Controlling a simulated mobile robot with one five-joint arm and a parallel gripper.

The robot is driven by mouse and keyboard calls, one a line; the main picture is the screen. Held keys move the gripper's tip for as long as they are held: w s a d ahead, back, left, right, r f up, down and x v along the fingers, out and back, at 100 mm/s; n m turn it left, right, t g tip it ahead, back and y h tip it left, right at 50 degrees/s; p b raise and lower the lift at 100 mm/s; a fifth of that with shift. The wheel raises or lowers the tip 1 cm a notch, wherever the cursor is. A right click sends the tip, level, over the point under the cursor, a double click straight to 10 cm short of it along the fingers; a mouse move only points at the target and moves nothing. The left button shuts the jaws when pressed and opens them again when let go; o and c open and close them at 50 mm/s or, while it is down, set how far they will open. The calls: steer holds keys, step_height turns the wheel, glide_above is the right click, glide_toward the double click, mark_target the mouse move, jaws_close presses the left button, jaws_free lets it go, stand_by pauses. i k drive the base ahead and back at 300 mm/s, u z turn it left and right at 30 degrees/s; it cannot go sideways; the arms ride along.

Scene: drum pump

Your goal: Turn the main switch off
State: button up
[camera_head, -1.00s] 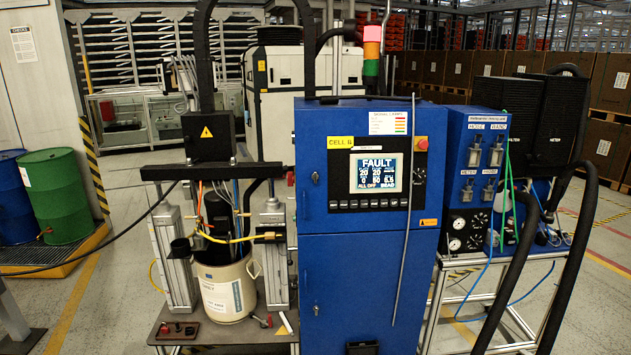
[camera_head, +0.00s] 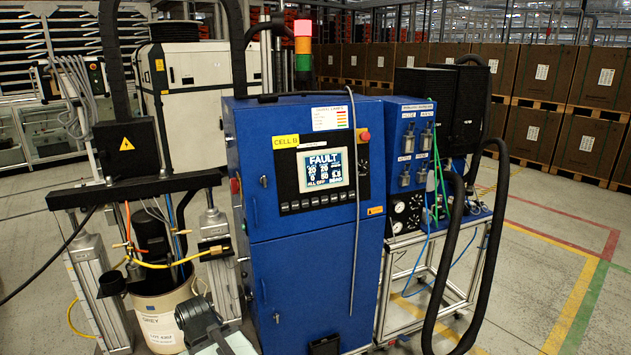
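The blue control cabinet (camera_head: 300,265) stands in the middle of the view, its screen (camera_head: 322,169) reading FAULT. A small red knob (camera_head: 235,186) sits on the cabinet's left side face; it looks like the main switch, but it is too small to read its position. A red round button (camera_head: 364,136) is on the front at the upper right. A dark grey part at the bottom, which looks like my gripper (camera_head: 203,325), is left of the cabinet, below and apart from the red knob. Its fingers cannot be made out.
Left of the cabinet, the drum pump frame holds a pale drum (camera_head: 165,312) between metal columns, with cables and a yellow hose. A cart with gauges (camera_head: 406,215) and thick black hoses stands at the right. The floor at the far right is clear, with painted lines.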

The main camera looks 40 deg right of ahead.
mark_target(235, 187)
steer(key=z, duration=0.6)
steer(key=i, duration=1)
steer(key=z, duration=0.3)
steer(key=k, duration=1.25)
steer(key=u, duration=1.45)
steer(key=i, duration=1)
steer(key=z, duration=0.1)
